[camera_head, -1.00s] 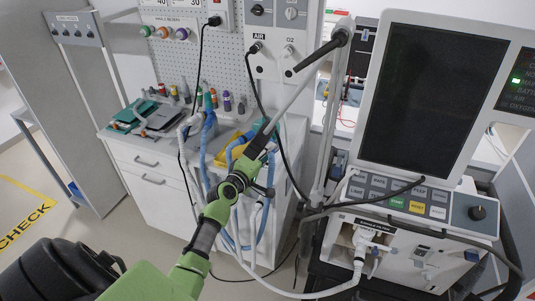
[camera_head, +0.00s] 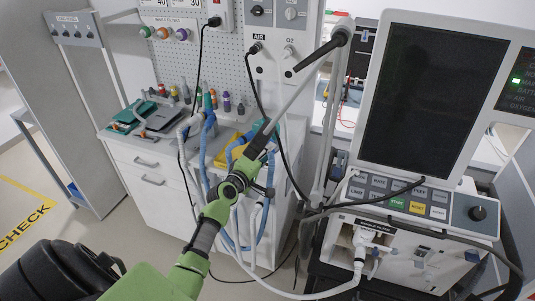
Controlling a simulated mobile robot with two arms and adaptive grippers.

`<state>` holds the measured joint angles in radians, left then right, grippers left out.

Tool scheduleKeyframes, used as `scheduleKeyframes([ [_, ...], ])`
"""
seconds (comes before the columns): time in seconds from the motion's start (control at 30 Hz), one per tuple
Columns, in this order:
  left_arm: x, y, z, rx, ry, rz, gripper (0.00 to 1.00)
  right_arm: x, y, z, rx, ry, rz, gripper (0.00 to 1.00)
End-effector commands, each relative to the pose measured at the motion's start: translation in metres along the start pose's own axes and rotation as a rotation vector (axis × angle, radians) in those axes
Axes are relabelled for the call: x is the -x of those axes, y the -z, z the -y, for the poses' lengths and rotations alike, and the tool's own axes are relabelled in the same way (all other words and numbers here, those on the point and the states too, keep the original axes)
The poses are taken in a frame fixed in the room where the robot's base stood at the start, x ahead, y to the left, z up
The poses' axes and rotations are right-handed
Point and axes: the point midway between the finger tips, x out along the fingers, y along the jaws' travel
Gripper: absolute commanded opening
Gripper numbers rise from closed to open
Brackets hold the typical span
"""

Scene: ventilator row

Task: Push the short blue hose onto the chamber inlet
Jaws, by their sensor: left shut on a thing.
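Several blue hoses (camera_head: 205,150) and white hoses hang at the front of the white cabinet. My left arm is green and reaches in from the lower left. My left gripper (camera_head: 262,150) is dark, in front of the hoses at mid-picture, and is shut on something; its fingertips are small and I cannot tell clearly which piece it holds. A blue hose hangs just below and beside it. I cannot make out the chamber inlet. My right gripper does not show.
The ventilator screen (camera_head: 432,95) and its button panel (camera_head: 400,198) stand at the right. A grey pole (camera_head: 325,150) rises beside the gripper. The cabinet (camera_head: 150,178) carries tools and bottles. Black cables hang from the wall panel.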

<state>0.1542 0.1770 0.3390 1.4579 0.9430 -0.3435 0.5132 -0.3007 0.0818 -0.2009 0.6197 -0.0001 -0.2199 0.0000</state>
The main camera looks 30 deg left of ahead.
Motion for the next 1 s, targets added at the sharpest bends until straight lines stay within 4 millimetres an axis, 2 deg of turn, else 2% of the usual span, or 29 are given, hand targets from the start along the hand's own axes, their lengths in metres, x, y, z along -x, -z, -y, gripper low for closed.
scheduleKeyframes([
  [1.0, -0.018, 0.011, 0.0, -0.001, -0.001, -0.001, 0.0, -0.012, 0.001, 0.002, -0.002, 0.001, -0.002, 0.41],
])
